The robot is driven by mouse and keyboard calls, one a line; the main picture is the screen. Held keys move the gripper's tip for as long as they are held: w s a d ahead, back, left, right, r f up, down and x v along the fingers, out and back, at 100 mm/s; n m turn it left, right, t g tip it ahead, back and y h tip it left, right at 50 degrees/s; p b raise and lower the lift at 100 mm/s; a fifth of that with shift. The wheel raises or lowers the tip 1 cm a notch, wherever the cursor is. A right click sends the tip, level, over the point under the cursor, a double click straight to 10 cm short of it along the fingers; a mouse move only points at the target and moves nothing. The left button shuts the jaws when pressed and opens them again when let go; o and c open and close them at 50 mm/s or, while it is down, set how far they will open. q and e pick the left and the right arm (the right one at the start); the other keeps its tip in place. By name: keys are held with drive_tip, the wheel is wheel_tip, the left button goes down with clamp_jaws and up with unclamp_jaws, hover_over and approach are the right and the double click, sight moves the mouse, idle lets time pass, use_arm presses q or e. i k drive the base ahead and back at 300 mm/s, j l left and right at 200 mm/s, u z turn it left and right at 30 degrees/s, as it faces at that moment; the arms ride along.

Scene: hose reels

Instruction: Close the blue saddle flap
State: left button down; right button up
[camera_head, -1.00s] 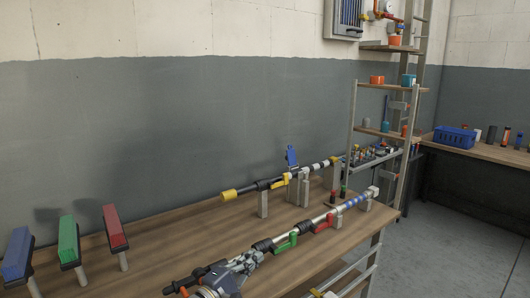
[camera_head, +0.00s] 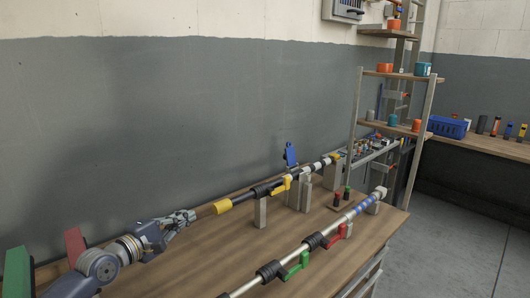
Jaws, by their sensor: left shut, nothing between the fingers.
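The blue saddle flap (camera_head: 290,153) stands upright, open, on a post of the rear rod (camera_head: 265,190) on the wooden bench. My left gripper (camera_head: 190,215) is shut and empty over the bench's left part. It is to the left of the rod's yellow end (camera_head: 222,207) and well apart from the flap. My right gripper is not in view.
A front rod (camera_head: 320,240) with green (camera_head: 298,264) and red (camera_head: 337,236) levers runs along the bench's front. Red (camera_head: 75,244) and green (camera_head: 17,272) blocks are at the left, partly behind my arm. A metal shelf (camera_head: 400,129) stands at the bench's far end.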

sight(289, 157)
drive_tip(key=i+l, duration=0.25)
drive_tip(key=i, duration=0.2)
drive_tip(key=i+l, duration=0.3)
drive_tip(key=i, duration=0.15)
drive_tip(key=i+l, duration=0.25)
drive_tip(key=i, duration=0.15)
